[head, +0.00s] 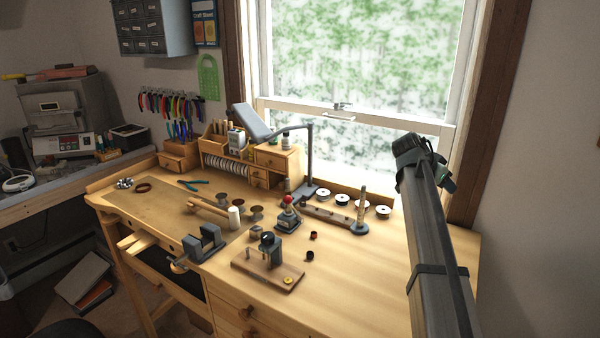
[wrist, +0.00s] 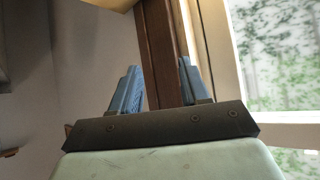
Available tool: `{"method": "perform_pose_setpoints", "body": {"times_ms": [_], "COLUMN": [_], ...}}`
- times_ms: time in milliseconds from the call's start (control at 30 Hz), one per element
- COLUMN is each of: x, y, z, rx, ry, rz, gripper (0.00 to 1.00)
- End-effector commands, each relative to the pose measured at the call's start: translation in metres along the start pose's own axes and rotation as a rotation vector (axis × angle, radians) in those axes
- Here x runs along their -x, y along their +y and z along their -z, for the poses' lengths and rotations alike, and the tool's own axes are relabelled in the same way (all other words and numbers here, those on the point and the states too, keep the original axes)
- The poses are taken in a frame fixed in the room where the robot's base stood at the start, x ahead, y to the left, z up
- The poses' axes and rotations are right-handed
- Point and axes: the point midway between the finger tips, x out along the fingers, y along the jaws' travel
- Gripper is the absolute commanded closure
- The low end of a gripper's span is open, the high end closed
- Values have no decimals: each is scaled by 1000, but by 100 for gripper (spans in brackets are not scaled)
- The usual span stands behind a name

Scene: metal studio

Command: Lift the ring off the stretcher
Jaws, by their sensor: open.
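A slim upright post (head: 361,207) on a round dark base stands on the bench right of centre in the head view; it looks like the stretcher. I cannot make out a ring on it at this size. A small device with a red knob (head: 288,200) stands left of it. My gripper (wrist: 158,70) shows in the wrist view with its two fingers apart and nothing between them. It faces the wall and window frame, away from the bench. In the head view my arm rises at the right, clear of the post; the fingers cannot be made out there.
The wooden bench (head: 390,290) is bare at its front right. A wooden bar (head: 325,217) and several white discs (head: 342,200) lie by the post. A lamp (head: 308,155) stands behind. A block with a dark tool (head: 268,265) and small dark cups (head: 310,255) sit in front.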

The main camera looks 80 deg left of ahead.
Motion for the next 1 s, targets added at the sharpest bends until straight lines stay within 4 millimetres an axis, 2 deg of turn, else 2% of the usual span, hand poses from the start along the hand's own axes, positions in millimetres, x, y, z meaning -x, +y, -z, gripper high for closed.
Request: {"method": "perform_pose_setpoints", "body": {"times_ms": [33, 100, 367, 400, 567, 667, 800, 900, 1000], "x": [27, 58, 162, 176, 211, 239, 285, 315, 340], "y": [-26, -50, -117, -125, -152, -169, -191, -201, -207], "z": [6, 8, 16, 12, -55, -96, -161, -203, -236], "rx": [-22, -55, -159, -167, -112, -78, -21, 15, 44], "ry": [5, 9, 13, 10, -38, -67, -108, -131, -148], "rz": [20, 38, 96, 103, 93, 89, 80, 71, 63], "gripper": [55, 55, 55, 55, 55, 55, 55, 55, 55]}}
